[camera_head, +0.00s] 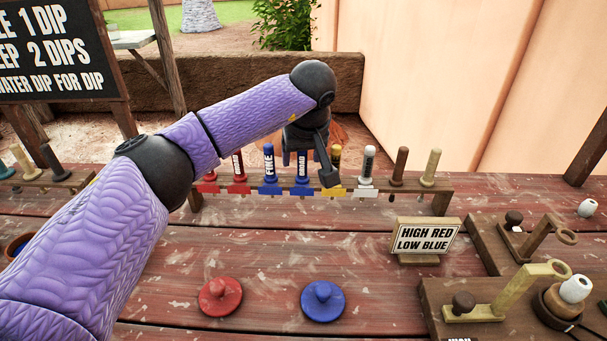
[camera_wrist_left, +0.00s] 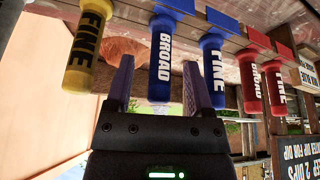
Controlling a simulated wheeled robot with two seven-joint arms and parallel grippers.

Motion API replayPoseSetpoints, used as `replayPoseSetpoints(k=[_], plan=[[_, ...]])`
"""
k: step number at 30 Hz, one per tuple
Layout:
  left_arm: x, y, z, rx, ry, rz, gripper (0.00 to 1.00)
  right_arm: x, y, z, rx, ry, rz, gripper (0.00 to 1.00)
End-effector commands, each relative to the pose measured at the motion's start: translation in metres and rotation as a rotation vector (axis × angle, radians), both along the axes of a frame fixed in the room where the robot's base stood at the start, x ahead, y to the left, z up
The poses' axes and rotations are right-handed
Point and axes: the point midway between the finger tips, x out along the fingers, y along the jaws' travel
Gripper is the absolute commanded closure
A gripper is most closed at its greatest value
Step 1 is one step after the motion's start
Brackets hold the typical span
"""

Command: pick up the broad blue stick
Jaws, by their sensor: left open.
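The broad blue stick (camera_head: 302,167), marked BROAD, stands upright in the rack, between the fine blue stick (camera_head: 269,164) and a yellow stick (camera_head: 335,158). In the left wrist view, which is upside down, the broad blue stick (camera_wrist_left: 161,58) appears between the two spread fingers (camera_wrist_left: 158,68). The fingers do not visibly press on it; I cannot tell the exact depth gap. My right gripper is not in view.
The rack (camera_head: 441,203) also holds red, white, brown and tan sticks close by. Wooden fixtures stand at the right.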

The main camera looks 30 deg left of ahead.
Motion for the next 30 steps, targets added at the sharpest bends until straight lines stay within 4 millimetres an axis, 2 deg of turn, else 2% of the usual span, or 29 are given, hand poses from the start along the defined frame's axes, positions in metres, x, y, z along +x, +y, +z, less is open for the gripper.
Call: replayPoseSetpoints(k=[5,15,25,28,30], plan=[[0.000,0.000,0.001,-0.001,-0.002,-0.001,0.32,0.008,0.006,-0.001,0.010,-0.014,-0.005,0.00],[0.000,0.000,0.001,-0.001,-0.001,-0.001,1.00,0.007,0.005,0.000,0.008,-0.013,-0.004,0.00],[0.000,0.000,0.004,-0.001,-0.002,0.000,1.00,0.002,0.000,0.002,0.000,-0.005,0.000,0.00],[0.000,0.000,0.023,-0.001,-0.006,0.000,1.00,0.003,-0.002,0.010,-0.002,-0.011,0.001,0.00],[0.000,0.000,0.044,-0.002,-0.008,0.000,1.00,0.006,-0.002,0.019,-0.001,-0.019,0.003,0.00]])
